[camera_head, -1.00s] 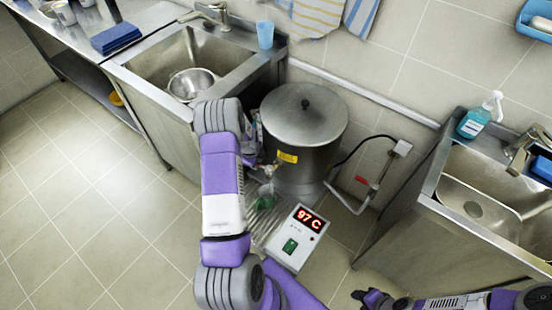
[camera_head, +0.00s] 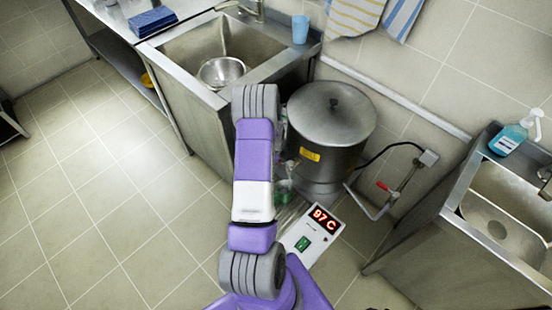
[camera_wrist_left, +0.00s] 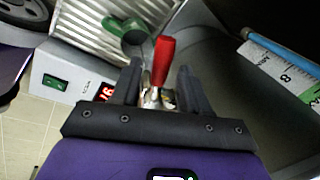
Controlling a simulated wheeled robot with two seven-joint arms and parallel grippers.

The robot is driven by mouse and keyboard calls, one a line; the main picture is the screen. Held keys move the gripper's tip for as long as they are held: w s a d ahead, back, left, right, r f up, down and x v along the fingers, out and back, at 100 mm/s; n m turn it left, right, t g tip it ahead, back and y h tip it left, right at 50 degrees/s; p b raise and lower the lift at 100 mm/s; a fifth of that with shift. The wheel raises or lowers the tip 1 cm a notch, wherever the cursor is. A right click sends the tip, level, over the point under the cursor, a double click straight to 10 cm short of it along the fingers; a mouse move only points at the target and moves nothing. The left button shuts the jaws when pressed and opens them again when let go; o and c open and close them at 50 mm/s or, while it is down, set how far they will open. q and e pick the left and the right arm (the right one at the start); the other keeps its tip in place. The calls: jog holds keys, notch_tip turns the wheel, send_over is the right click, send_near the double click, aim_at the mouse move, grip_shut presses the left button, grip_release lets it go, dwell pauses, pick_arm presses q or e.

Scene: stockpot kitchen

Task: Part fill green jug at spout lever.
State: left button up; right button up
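The steel stockpot boiler (camera_head: 330,135) stands on the floor between two sinks, with a yellow label. The green jug (camera_wrist_left: 128,38) sits on the ribbed drip tray (camera_wrist_left: 82,22); in the head view my left arm mostly hides the jug (camera_head: 283,188). The red spout lever (camera_wrist_left: 163,60) shows upright in the left wrist view. My left gripper (camera_wrist_left: 160,75) is open, with a finger on each side of the lever and visible gaps. What is in the jug cannot be seen. Only a dark sliver of my right gripper (camera_head: 376,307) shows at the bottom edge.
A control box (camera_head: 311,232) reading 97 C with a green switch stands in front of the boiler. A red-handled pipe (camera_head: 384,187) and a cable run to its right. The left sink (camera_head: 205,50) holds a steel bowl (camera_head: 221,72). Floor at the left is clear.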

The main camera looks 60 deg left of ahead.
pick_arm(q)
jog(key=shift+r, duration=0.1)
notch_tip(320, 180, up, 7)
jog(key=s+d+p, duration=0.1)
jog(key=p, duration=0.1)
dwell(0.5)
